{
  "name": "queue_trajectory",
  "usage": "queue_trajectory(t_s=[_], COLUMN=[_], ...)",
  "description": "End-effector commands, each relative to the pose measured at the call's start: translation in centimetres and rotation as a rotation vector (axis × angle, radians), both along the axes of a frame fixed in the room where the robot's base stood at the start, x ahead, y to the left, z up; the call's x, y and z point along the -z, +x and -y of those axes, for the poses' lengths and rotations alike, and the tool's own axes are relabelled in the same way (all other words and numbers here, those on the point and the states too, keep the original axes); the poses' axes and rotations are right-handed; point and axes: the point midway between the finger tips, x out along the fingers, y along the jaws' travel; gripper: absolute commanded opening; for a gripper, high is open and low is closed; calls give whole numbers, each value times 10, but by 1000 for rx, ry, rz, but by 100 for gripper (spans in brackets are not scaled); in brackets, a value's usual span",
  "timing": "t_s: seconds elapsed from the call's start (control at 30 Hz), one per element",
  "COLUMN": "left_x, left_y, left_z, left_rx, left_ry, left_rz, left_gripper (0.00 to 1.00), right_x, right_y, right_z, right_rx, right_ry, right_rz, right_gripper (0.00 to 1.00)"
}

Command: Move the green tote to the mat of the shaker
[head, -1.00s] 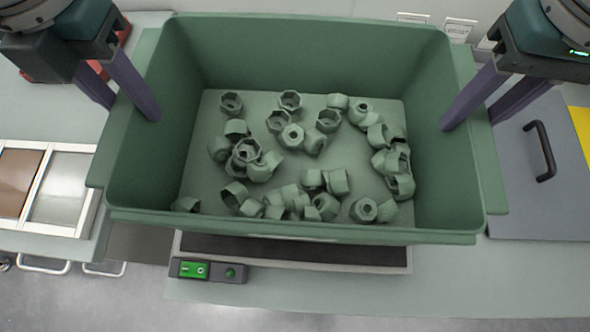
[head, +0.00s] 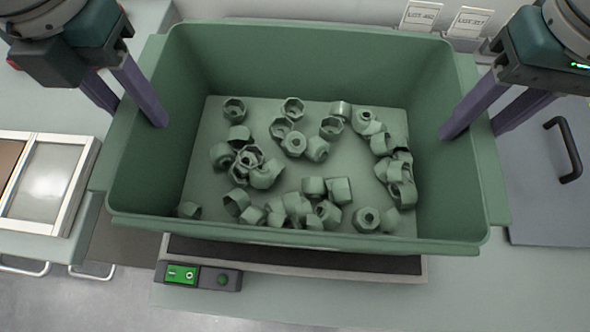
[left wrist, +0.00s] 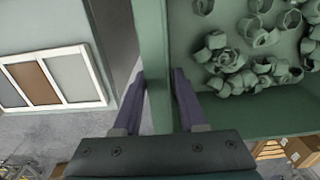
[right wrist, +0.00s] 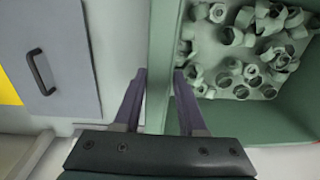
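The green tote (head: 300,60) is a large open box holding many loose grey-green caps, and it fills the middle of the head view. My left gripper (head: 135,108) is shut on its left wall, one finger inside and one outside; the left wrist view (left wrist: 160,85) shows this too. My right gripper (head: 470,120) is shut on its right wall the same way, also seen in the right wrist view (right wrist: 160,85). The dark mat of the shaker (head: 300,258) shows as a strip below the tote's near rim. The tote hides most of it. I cannot tell whether they touch.
A control box (head: 198,276) with a green switch sits at the shaker's front left. A framed panel tray (head: 76,190) is at the left. A grey panel with a black handle (head: 566,150) is at the right. Label cards (head: 420,16) stand behind.

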Motion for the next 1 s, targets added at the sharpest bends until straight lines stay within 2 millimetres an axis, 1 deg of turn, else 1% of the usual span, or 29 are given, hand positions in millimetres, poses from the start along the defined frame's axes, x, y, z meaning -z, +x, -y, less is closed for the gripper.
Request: queue_trajectory(t_s=[0.03,0.2,0.43,0.53,0.67,0.9,1.0], left_x=[-2,-2,-2,-8,-28,-83,-101], left_y=[0,0,0,1,2,2,1], left_z=[0,0,-1,-1,-1,-1,-1], left_rx=[0,-1,-1,-1,1,1,1], left_ry=[0,1,2,2,2,1,2], left_rz=[1,0,0,3,6,7,6], left_gripper=[48,66,66,66,66,66,66], right_x=[-2,-2,-1,-1,-1,-1,-1], right_y=[0,0,0,0,0,0,0], right_z=[0,1,1,2,2,2,2], right_rx=[0,1,2,2,2,2,2], right_ry=[0,-2,-4,-5,-5,-5,-5], right_rz=[0,0,0,0,0,0,0], right_gripper=[46,65,65,65,65,65,65])
